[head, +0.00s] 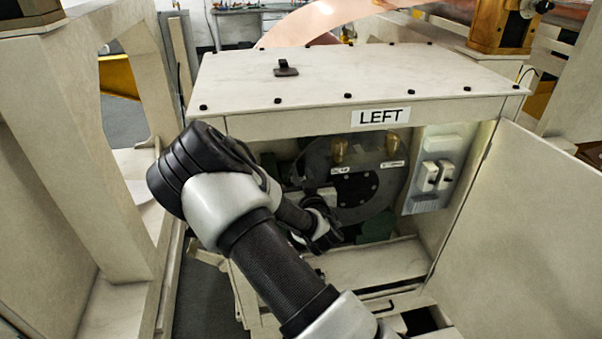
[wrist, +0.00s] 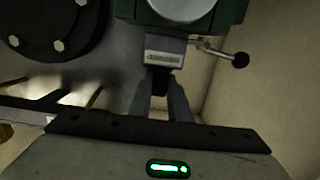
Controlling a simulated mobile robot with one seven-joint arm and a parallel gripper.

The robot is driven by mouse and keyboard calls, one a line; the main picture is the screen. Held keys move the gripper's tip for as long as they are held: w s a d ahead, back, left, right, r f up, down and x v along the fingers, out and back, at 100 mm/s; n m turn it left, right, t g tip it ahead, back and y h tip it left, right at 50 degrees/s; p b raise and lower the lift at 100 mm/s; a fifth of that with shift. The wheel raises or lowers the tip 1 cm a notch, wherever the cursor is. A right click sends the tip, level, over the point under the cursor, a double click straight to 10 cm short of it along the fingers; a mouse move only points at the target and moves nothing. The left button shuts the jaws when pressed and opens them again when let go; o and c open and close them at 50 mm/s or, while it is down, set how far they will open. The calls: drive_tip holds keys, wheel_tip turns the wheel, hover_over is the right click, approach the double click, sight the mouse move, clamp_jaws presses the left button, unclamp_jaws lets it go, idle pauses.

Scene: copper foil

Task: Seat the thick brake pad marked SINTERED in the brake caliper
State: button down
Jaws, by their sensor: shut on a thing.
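In the wrist view my gripper (wrist: 162,84) is shut on a grey block-like brake pad (wrist: 164,45) with a small label, too blurred to read. The pad is at the edge of the green brake caliper (wrist: 225,12). I cannot tell how far it is inside. A lever with a black knob (wrist: 239,60) sticks out to the right of the pad. In the head view my arm reaches into the open cabinet marked LEFT. My fingers and the pad are hard to make out there. A green part (head: 376,228), possibly the caliper, shows low beside the dark disc.
The dark brake disc (head: 385,195) stands at the back of the cabinet (head: 445,250). An electrical box with switches (head: 432,175) is on the right inner wall. The open door (head: 530,230) bounds the right side. A pale frame post (head: 75,150) stands left of my arm.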

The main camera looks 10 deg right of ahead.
drive_tip(key=shift+a+f, duration=0.2)
drive_tip(key=shift+f, duration=0.2)
drive_tip(key=shift+f+b, duration=0.35)
drive_tip(key=shift+b, duration=0.2)
